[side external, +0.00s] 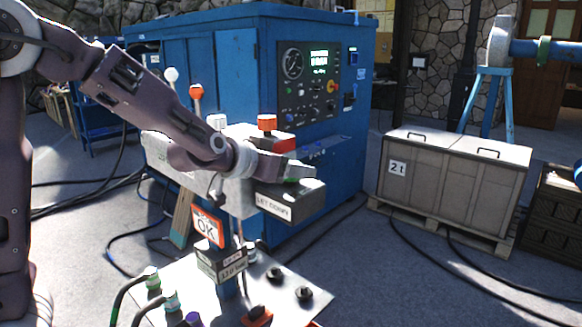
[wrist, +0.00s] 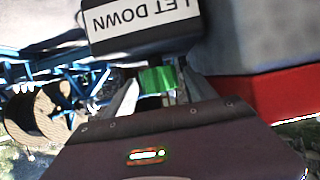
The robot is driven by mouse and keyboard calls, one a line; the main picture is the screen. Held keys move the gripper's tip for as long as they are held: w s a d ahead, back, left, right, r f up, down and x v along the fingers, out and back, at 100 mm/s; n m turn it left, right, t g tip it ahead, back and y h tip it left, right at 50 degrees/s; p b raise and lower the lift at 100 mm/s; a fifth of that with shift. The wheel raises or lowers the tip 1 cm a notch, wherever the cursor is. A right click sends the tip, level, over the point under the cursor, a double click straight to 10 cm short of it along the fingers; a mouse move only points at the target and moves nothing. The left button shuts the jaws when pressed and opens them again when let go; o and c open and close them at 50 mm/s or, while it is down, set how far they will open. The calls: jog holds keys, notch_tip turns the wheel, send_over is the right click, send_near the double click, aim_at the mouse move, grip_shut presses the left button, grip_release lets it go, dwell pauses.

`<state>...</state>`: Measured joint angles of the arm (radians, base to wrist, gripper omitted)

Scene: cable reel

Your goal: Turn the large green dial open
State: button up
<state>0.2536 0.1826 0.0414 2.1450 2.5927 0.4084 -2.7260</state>
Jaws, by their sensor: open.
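The green dial (wrist: 158,80) shows in the wrist view as a small green patch beside the dark block labelled LET DOWN (wrist: 140,25). My gripper (wrist: 162,92) is open, with one finger on each side of the green patch. I cannot tell whether the fingers touch it. In the side view my gripper (side external: 305,172) is at the top of the LET DOWN block (side external: 290,200), and mostly hides the dial; only a sliver of green shows there.
A red-capped lever (side external: 267,122) stands right behind my gripper. More levers with white and orange knobs (side external: 196,91) rise to the left. The blue cabinet (side external: 210,70) is behind. A plate with hose fittings (side external: 275,273) lies below.

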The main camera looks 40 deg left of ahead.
jog(key=v, duration=0.7)
jog(key=shift+w, duration=0.1)
jog(key=w+r+n+y, duration=0.1)
jog(key=w+d+r+n+y, duration=0.1)
jog(key=y, duration=0.1)
jog(key=w+d+r+n+y, duration=0.1)
jog(key=w+n, duration=0.1)
jog(key=shift+w+r+t, duration=0.1)
jog(key=shift+r+t, duration=0.05)
jog(key=shift+t, duration=0.25)
jog(key=f+n+g+y, duration=0.1)
jog(key=s+d+f+n+g+y, duration=0.1)
jog(key=s+f+n+g+y, duration=0.1)
jog(key=y, duration=0.1)
jog(key=shift+s+d+g, duration=0.25)
jog(key=shift+d+g, duration=0.05)
jog(key=shift+d, duration=0.05)
jog(key=x, duration=0.6)
jog(key=shift+w+a+f, duration=0.2)
jog(key=shift+f, duration=0.05)
